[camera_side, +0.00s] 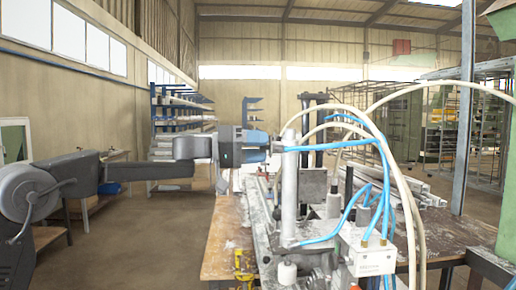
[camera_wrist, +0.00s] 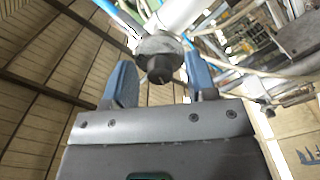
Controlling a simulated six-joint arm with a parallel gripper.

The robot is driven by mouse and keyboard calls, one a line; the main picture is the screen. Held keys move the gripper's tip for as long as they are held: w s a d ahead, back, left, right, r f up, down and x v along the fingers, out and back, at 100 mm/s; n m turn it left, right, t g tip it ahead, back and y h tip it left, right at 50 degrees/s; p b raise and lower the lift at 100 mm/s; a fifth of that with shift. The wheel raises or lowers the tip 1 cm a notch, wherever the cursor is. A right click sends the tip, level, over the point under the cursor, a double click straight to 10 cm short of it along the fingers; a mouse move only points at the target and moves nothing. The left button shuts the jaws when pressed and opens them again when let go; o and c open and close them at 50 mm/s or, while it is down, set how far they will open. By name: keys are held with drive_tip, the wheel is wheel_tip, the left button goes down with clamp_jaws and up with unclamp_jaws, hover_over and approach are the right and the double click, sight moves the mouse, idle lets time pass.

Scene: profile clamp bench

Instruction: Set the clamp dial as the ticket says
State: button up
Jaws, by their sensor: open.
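A round dark knob on a pale metal collar shows in the wrist view (camera_wrist: 160,68), which looks like the clamp dial. My gripper (camera_wrist: 162,80) is open, with one blue finger on each side of the knob and gaps showing between. In the side view my gripper (camera_side: 277,147) points right at the upright metal cylinder of the clamp (camera_side: 289,195). The dial's face is hidden there by the gripper and cylinder. I cannot make out a dial mark or a readable ticket in either view.
Pale and blue hoses (camera_side: 385,150) arch over the clamp, close to my gripper on the right. A white block with a small unreadable label (camera_side: 368,255) stands at the front. The wooden bench (camera_side: 222,250) has some bare top at the left. Metal profiles lie behind.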

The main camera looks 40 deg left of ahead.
drive_tip(key=v, duration=1.4)
drive_tip(key=shift+w, duration=0.1)
drive_tip(key=s+d+f+g+y, duration=0.5)
drive_tip(key=s+d+f+g, duration=0.1)
drive_tip(key=s+d+f, duration=0.6)
drive_tip(key=s+f+m+g+y, duration=0.1)
drive_tip(key=s+f+y, duration=0.6)
drive_tip(key=s+f, duration=0.6)
drive_tip(key=shift+s+a+y, duration=0.4)
drive_tip(key=shift+s+a, duration=0.05)
drive_tip(key=shift+s, duration=0.45)
